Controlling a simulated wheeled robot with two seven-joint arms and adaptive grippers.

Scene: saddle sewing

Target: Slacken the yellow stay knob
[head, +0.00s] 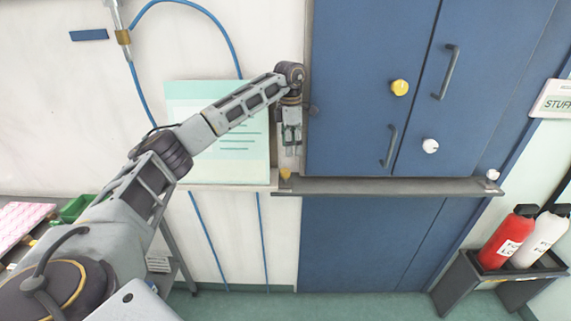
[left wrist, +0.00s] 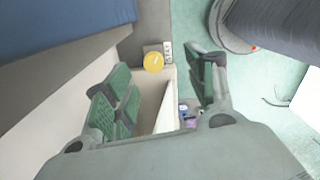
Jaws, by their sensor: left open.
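A small yellow knob (head: 285,173) sits at the left end of the grey ledge under the blue doors. In the left wrist view it is a round yellow disc (left wrist: 153,62) beside a small pale label whose lettering I cannot read. My left gripper (head: 291,152) points down just above this knob in the head view. In the left wrist view its green-padded fingers (left wrist: 160,78) are open and empty, with the knob beyond them and between their tips. They appear apart from the knob. My right gripper is not in view.
Another yellow knob (head: 400,87) and a white knob (head: 430,146) are on the blue doors. A white knob (head: 492,174) is at the grey ledge's (head: 390,187) right end. Red and white bottles (head: 507,238) stand in a rack at right. A pale green poster (head: 215,125) hangs behind my left arm.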

